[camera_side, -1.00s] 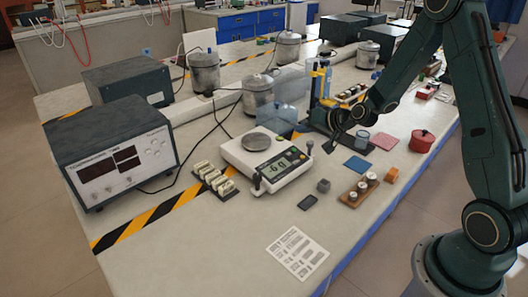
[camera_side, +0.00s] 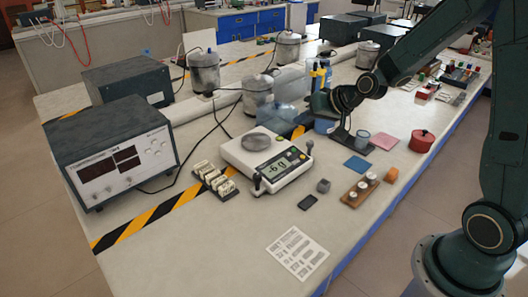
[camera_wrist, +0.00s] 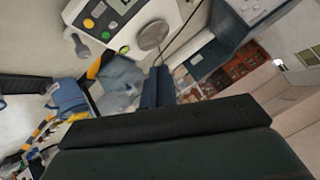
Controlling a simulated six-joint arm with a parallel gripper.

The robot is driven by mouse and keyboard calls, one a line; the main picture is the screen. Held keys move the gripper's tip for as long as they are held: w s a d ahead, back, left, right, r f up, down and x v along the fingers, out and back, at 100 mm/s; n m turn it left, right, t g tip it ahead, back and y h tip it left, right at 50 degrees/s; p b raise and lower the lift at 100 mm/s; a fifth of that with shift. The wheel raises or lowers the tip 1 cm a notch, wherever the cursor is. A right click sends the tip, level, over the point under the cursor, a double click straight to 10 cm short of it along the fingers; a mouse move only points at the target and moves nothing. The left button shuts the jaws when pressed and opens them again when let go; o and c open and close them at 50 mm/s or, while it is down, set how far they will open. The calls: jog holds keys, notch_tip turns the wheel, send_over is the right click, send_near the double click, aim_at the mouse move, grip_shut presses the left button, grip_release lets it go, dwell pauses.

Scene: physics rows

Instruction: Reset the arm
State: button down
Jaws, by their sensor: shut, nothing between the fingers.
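My gripper (camera_side: 316,104) hangs above the back of the bench in the side view, behind and to the right of the white scale and in front of the stand with the blue and yellow parts. Its fingers are hard to make out there. In the wrist view my gripper (camera_wrist: 158,78) shows two dark fingers together, with nothing between them. The white scale (camera_side: 282,172) stands on the bench with its round metal pan (camera_side: 256,140) bare. The scale also shows at the top of the wrist view (camera_wrist: 93,38).
A red pot (camera_side: 422,141), a wooden block with small weights (camera_side: 352,196), an orange block (camera_side: 391,174) and a blue pad (camera_side: 356,163) lie at the right. The front bench around the printed sheet (camera_side: 297,252) is clear.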

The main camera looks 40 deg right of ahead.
jog(key=s+a+r+n+g, duration=0.25)
jog(key=s+a+r, duration=0.25)
jog(key=s+r, duration=0.55)
jog(key=s+a+r+n+g+h, duration=0.1)
jog(key=s+n+h, duration=0.1)
jog(key=s, duration=1.5)
jog(key=shift+s+a+g, duration=0.15)
jog(key=shift+s+g, duration=0.15)
jog(key=shift+g, duration=0.05)
